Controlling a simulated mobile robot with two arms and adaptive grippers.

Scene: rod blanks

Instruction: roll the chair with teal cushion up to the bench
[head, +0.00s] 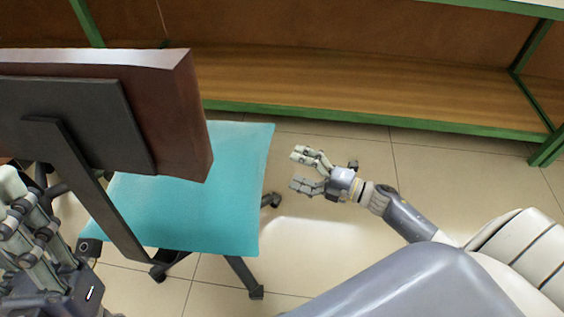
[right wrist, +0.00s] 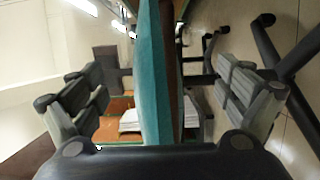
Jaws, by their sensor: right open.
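The chair has a teal cushion (head: 205,195), a dark brown backrest (head: 190,115) on a dark bracket, and dark legs on castors. Its seat lies in front of the bench (head: 330,110), which has a green frame and a wooden lower shelf. My right gripper (head: 296,170) is open just right of the seat's right edge. In the right wrist view the teal cushion (right wrist: 148,80) stands edge-on between the spread fingers, with space on both sides. My left gripper (head: 40,240) is at the lower left, beside the backrest; its grip is unclear.
Pale tiled floor (head: 420,190) lies open between the chair and the bench's right post (head: 547,148). The green lower rail runs across behind the seat, with a narrow strip of floor between. The right wrist view also shows a white stack (right wrist: 129,121) beyond the cushion.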

